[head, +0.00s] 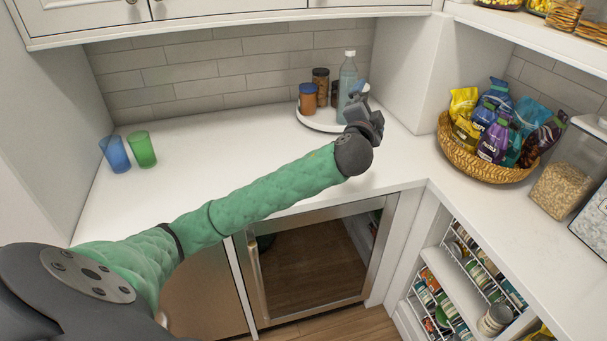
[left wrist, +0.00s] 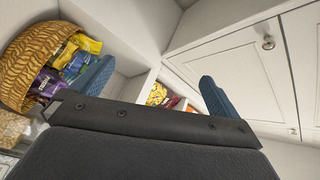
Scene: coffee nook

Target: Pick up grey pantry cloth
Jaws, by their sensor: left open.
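I cannot make out a grey pantry cloth in either view. My left gripper (head: 358,97) is reached out over the back counter, in front of the round tray at the right end. In the left wrist view its two blue fingers (left wrist: 155,88) stand wide apart with nothing between them. My right gripper does not show.
A round white tray (head: 310,121) holds brown jars and a clear bottle (head: 347,76). Blue (head: 115,153) and green (head: 141,149) cups stand left. A wicker basket (head: 485,170) of snack bags and a cereal container (head: 560,180) stand right. The middle counter is clear.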

